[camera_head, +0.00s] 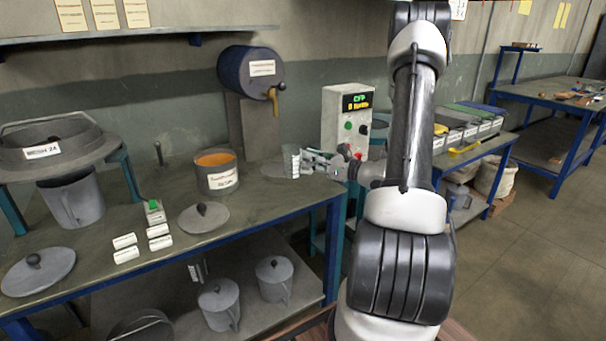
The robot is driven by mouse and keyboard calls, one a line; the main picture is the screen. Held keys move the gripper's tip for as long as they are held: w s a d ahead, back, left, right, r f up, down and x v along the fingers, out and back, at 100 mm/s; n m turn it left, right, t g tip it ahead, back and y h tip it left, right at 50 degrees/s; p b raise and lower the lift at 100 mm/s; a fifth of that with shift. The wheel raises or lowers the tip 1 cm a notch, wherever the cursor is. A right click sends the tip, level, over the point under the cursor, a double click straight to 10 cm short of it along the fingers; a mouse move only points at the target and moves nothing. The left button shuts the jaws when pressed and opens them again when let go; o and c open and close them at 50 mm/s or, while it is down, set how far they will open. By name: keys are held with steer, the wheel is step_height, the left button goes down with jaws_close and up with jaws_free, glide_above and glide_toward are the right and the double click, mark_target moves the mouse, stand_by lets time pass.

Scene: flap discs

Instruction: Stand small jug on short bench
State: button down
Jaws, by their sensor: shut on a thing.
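My gripper (312,161) is at the right end of the long workbench (150,262), its fingers pointing left. It is shut on a small grey vessel with marks on its side, which looks like the small jug (290,158). The jug is upright and small in view; I cannot tell whether its base touches the bench top or a round grey plate there. A shorter blue-legged bench (487,150) stands to the right behind my arm, with several labelled bins on it. My arm hides part of this bench.
An orange-filled pot (217,172), a lid (203,216) and a tapped barrel (249,73) are left of my gripper. A control box (347,118) stands close behind it. Two lidded jugs (218,304) (273,279) are on the lower shelf. Floor at right is clear.

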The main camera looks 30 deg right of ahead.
mark_target(311, 172)
steer(key=shift+f, duration=2.5)
steer(key=shift+f, duration=0.15)
steer(key=c, duration=1.5)
jaws_free()
steer(key=shift+c, duration=0.2)
